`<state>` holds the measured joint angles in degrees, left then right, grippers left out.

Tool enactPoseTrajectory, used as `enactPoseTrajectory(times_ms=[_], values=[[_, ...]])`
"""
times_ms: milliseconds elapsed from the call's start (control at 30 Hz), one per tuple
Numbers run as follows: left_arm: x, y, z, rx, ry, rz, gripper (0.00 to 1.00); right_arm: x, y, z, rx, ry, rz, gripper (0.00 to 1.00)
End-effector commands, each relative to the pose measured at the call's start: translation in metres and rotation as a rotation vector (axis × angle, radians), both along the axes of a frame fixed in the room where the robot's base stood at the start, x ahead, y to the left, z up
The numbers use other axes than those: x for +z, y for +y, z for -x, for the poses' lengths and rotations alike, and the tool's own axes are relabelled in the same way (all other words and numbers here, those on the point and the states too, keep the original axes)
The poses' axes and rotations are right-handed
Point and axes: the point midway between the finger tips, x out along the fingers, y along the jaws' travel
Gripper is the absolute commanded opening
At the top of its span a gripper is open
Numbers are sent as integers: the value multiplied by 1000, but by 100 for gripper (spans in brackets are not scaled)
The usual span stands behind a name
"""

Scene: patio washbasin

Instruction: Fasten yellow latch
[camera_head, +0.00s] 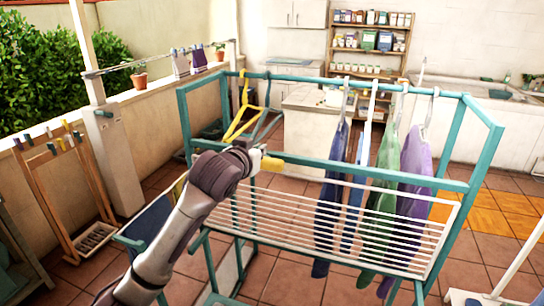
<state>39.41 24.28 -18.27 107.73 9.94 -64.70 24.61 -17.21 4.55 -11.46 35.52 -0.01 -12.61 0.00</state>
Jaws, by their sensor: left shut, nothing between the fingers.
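A small yellow piece, apparently the yellow latch (271,164), shows at the front rail of the teal drying rack (465,140), near its left half. My left gripper (254,157) is shut, with its tip right beside the yellow piece. I cannot tell whether they touch. My gripper and wrist hide the rail left of the latch and part of the rack's left side. Whether the latch is engaged cannot be seen. My right gripper is out of view.
A yellow hanger (240,122) hangs empty on the rack's back rail. Blue, green and purple garments (415,165) hang to the right, over a white slatted shelf (330,225). A wooden stand with pegs (60,190) is at the left. Tiled floor surrounds the rack.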

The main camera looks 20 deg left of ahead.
Motion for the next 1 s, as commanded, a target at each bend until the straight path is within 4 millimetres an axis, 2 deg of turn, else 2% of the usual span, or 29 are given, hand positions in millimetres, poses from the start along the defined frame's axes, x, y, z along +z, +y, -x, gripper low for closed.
enactPoseTrajectory(times_ms=[133,267,733,833,1000], values=[[0,0,-4,0,1,0,0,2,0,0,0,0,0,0],[-2,0,-17,1,2,0,0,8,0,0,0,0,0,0],[-22,-3,-99,2,2,-1,0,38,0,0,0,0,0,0],[-42,-3,-97,0,7,0,0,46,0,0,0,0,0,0],[-59,-3,-97,1,2,0,0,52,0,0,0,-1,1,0]])
